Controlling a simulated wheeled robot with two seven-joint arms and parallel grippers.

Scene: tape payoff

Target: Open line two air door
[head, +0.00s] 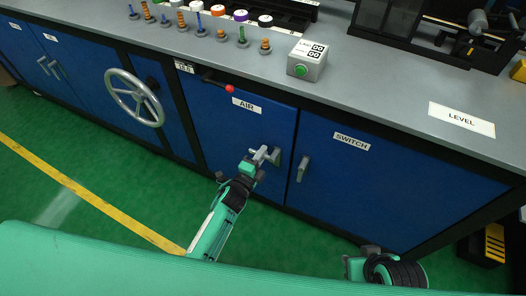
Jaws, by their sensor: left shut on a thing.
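The blue door labelled AIR (228,122) is in the middle of the cabinet front and looks closed. Its metal handle (276,158) is at the door's right side. My left gripper (264,155) is at this handle and shut on it. My right arm shows only in part at the bottom right, and its gripper fingers are not visible. A box with a green button and a label (308,58) stands on the counter above the doors; I cannot read all of its text.
To the right is a blue SWITCH door (370,180) with its own handle (303,168). A handwheel (134,97) and a red-knobbed lever (229,89) stick out at left. Several coloured spools and pegs (241,38) stand on the counter. The green floor before the cabinet is clear.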

